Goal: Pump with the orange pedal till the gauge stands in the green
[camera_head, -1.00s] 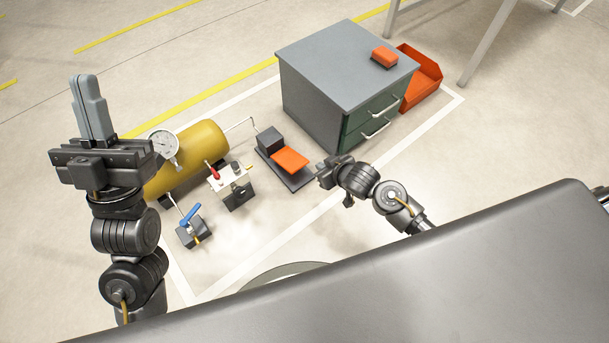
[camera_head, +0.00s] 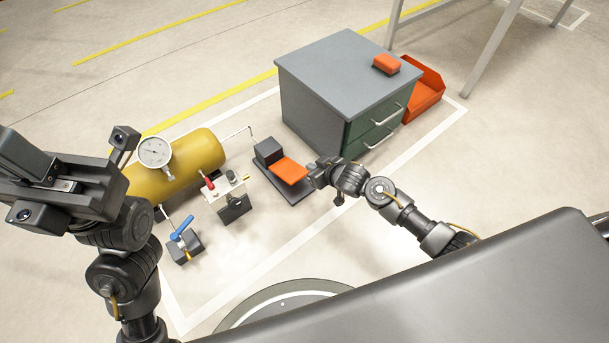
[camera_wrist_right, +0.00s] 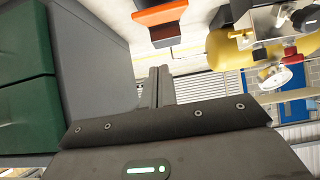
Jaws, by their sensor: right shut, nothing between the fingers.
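The orange pedal (camera_head: 289,169) sits on a dark base on the floor, left of the cabinet. It also shows at the top of the right wrist view (camera_wrist_right: 160,12). My right gripper (camera_head: 314,175) is shut and empty, close to the pedal's right end; contact cannot be told. Its closed fingers show in the wrist view (camera_wrist_right: 160,86), apart from the pedal there. The round white gauge (camera_head: 155,152) stands on the yellow tank (camera_head: 199,153); its needle and green zone are too small to read. My left gripper (camera_head: 22,155) is raised at the left edge, fingers together and empty.
A grey cabinet (camera_head: 345,65) with green drawers stands right of the pedal, with an orange block (camera_head: 386,64) on top and an orange bin (camera_head: 425,92) behind. A blue-handled valve (camera_head: 183,238) and a red-levered box (camera_head: 228,199) stand left of the pedal.

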